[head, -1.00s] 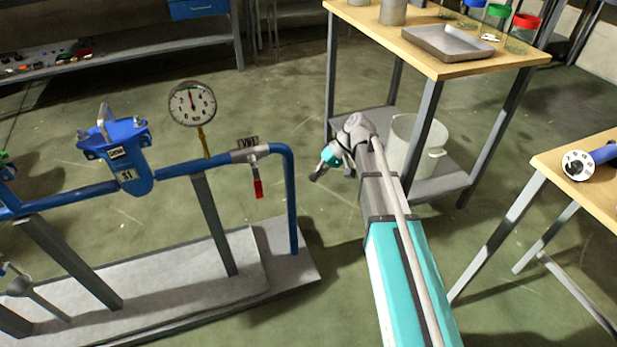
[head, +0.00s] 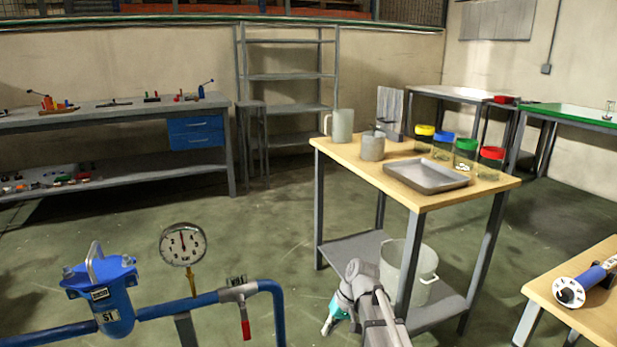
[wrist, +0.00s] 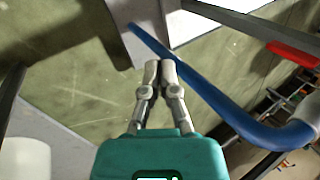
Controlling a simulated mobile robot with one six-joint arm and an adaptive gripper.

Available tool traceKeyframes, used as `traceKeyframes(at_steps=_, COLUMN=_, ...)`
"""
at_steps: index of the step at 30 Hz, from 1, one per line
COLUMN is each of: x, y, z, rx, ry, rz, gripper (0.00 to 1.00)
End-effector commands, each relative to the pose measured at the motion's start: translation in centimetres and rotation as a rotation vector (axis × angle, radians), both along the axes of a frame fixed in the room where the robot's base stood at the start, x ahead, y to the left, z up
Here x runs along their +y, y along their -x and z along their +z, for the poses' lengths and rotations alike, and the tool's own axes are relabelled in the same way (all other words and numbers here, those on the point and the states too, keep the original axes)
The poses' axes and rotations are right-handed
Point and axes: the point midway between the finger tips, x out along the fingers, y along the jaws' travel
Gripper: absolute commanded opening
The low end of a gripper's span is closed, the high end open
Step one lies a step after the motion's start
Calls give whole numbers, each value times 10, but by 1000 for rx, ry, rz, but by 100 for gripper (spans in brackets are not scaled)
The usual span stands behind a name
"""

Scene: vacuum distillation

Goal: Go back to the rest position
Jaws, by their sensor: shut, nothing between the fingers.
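My gripper (wrist: 160,68) is shut and empty in the wrist view, its two grey fingertips together. In that view the blue pipe (wrist: 222,103) runs close beside the fingers; I cannot tell how far it lies beneath or beyond them. In the head view my arm reaches up from the bottom edge, and the teal part of the gripper (head: 334,316) shows to the left of its wrist, right of the blue pipe (head: 270,300). The fingertips are hardly visible there.
The pipe carries a gauge (head: 183,244), a blue filter housing (head: 104,297) and a red-handled valve (head: 245,328). A wooden table (head: 350,150) with jars and a tray (head: 427,176) stands just beyond my arm, a white bucket (head: 397,268) on its lower shelf. Open floor lies behind the pipe.

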Motion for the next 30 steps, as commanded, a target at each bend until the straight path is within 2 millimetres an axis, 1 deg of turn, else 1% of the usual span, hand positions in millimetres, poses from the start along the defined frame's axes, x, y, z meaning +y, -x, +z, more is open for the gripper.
traceKeyframes(at_steps=1, x=-15, y=20, z=3, rx=-10, ry=58, rz=-29, gripper=0)
traceKeyframes(at_steps=3, x=-33, y=34, z=2, rx=-25, ry=138, rz=-70, gripper=0)
traceKeyframes(at_steps=6, x=-54, y=48, z=2, rx=-45, ry=228, rz=-116, gripper=0)
traceKeyframes(at_steps=9, x=-72, y=60, z=2, rx=-63, ry=300, rz=-150, gripper=0)
traceKeyframes(at_steps=18, x=-112, y=91, z=9, rx=-109, ry=468, rz=-226, gripper=0)
traceKeyframes(at_steps=20, x=-119, y=95, z=11, rx=-117, ry=495, rz=-240, gripper=0)
traceKeyframes(at_steps=22, x=-117, y=91, z=19, rx=-115, ry=489, rz=-237, gripper=0)
traceKeyframes(at_steps=30, x=-117, y=90, z=43, rx=-114, ry=487, rz=-235, gripper=0)
